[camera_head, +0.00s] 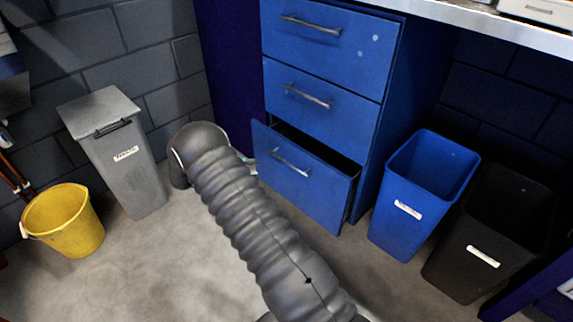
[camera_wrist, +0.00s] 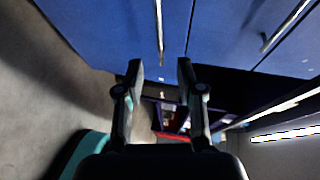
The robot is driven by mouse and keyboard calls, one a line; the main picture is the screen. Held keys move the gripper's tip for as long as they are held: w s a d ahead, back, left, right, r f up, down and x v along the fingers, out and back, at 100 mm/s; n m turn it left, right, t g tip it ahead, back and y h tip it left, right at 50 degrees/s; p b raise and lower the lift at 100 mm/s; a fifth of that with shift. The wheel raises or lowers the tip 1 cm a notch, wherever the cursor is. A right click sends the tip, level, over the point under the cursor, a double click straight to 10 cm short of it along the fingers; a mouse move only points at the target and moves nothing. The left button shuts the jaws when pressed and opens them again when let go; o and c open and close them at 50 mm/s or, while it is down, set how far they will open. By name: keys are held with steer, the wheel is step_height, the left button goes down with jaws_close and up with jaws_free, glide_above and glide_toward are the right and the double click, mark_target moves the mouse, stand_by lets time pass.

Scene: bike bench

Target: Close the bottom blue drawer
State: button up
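The bottom blue drawer (camera_head: 300,178) is pulled partway out of the blue cabinet, with a dark gap showing above its front. Its metal handle (camera_head: 290,162) is on the front face. My gripper is mostly hidden behind my arm in the head view, close to the left end of this drawer front. In the wrist view my gripper (camera_wrist: 160,72) is open and empty, its two fingers apart. A drawer handle (camera_wrist: 160,30), apparently the bottom one's, lies just beyond the fingertips, roughly in line with the gap between them. Contact cannot be told.
The middle drawer (camera_head: 322,110) and top drawer (camera_head: 345,50) look shut. A blue bin (camera_head: 420,200) and a black bin (camera_head: 490,235) stand right of the cabinet. A grey lidded bin (camera_head: 125,165) and a yellow bucket (camera_head: 65,222) stand left. Floor (camera_head: 150,270) is clear in front.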

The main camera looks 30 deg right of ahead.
mark_target(287, 162)
steer(key=d+f, duration=0.1)
steer(key=d, duration=0.8)
steer(key=d+f, duration=0.1)
steer(key=d, duration=0.3)
steer(key=shift+s+d+f, duration=0.25)
steer(key=shift+s+f, duration=0.05)
steer(key=shift+f, duration=0.05)
jaws_close()
